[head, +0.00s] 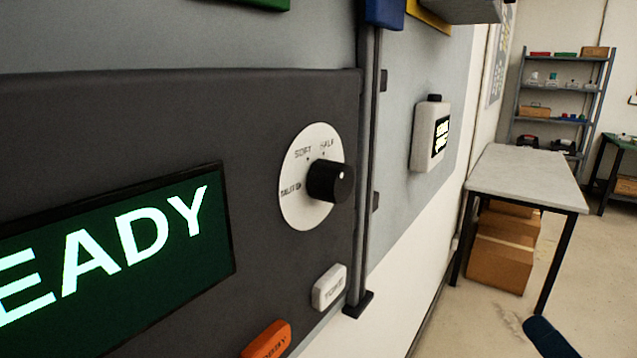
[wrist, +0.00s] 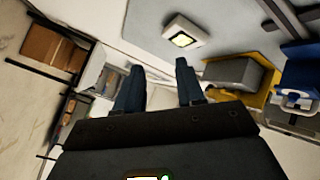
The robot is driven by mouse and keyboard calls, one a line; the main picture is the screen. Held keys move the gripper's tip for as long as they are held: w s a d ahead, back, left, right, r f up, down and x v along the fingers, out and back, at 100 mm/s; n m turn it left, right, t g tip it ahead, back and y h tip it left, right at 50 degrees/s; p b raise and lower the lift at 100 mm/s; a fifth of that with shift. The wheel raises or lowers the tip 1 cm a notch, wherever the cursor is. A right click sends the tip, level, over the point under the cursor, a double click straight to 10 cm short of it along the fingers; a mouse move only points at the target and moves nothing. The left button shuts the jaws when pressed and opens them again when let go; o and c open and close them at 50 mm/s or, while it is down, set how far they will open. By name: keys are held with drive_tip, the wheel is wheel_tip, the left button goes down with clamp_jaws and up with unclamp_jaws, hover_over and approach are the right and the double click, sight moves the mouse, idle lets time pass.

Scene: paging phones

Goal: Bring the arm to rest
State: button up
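My gripper (wrist: 159,68) shows in the wrist view with its two dark fingers apart and nothing between them. It is in free air, with the white wall device (wrist: 183,35) beyond its fingertips and apart from them. In the head view a dark blue rounded piece (head: 549,338) at the bottom right edge looks like part of my arm or gripper; the rest of it is out of frame.
A dark wall panel (head: 120,115) with a lit green screen (head: 130,255), a black dial knob (head: 330,182) and a white button (head: 330,288) fills the left. The white device (head: 430,135) hangs beyond it. A table (head: 525,175) and shelf (head: 565,90) stand right; floor between is open.

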drive_tip(key=s+a+f+n+g, duration=0.1)
drive_tip(key=s+f+n, duration=0.2)
drive_tip(key=s, duration=0.7)
drive_tip(key=s+a+f+n+g, duration=0.1)
drive_tip(key=s+a+f+n, duration=0.1)
drive_tip(key=s, duration=0.8)
drive_tip(key=s+a+f+n+g, duration=0.1)
drive_tip(key=s+f+n, duration=0.3)
drive_tip(key=s, duration=0.5)
drive_tip(key=shift+s+a+f+g+h, duration=0.3)
drive_tip(key=shift+s+a+f, duration=0.15)
drive_tip(key=shift+f, duration=0.45)
